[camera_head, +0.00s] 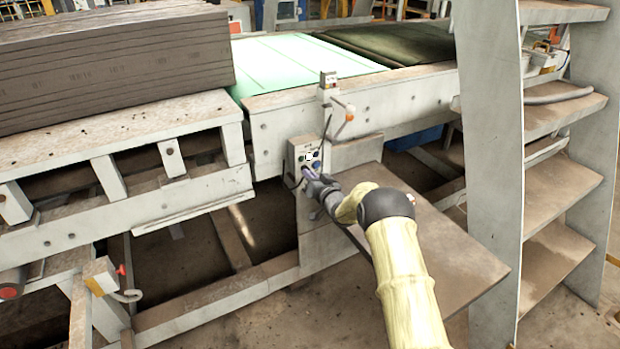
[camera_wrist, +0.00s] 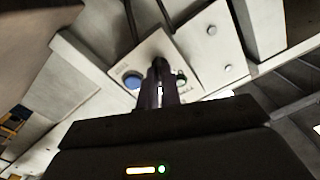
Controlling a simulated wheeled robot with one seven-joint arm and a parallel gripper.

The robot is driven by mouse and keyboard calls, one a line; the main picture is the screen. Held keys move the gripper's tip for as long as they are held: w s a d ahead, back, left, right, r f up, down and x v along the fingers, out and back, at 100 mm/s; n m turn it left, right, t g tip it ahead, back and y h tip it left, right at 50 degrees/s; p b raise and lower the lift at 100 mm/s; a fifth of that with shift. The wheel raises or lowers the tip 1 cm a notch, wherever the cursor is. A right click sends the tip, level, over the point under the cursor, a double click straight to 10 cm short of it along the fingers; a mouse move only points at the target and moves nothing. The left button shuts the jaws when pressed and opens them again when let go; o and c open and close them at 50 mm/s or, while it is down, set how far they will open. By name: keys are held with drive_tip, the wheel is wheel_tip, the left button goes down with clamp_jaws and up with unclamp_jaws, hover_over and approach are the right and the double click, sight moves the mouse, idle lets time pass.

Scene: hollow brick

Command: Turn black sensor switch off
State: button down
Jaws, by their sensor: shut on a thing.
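A small light grey control box (camera_head: 296,152) with several knobs and buttons is mounted on the machine frame, left of centre in the head view. My gripper (camera_head: 308,175) is at the lower part of its front face. In the wrist view my gripper (camera_wrist: 158,75) is shut at the panel (camera_wrist: 150,50), between a blue button (camera_wrist: 132,81) on the left and a dark knob (camera_wrist: 181,76) on the right. It is shut on a black sensor switch, which the fingers mostly hide. I cannot tell the switch's position.
A brown sloping plate (camera_head: 440,235) lies under my arm. A grey step ladder (camera_head: 495,150) stands to the right. A stack of brown boards (camera_head: 115,70) is at the upper left.

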drive_tip(key=shift+n+b, duration=4.9)
drive_tip(key=shift+n, duration=0.5)
drive_tip(key=c, duration=1.6)
unclamp_jaws()
drive_tip(key=shift+s+d, duration=0.1)
drive_tip(key=shift+s, duration=0.05)
drive_tip(key=v, duration=1.7)
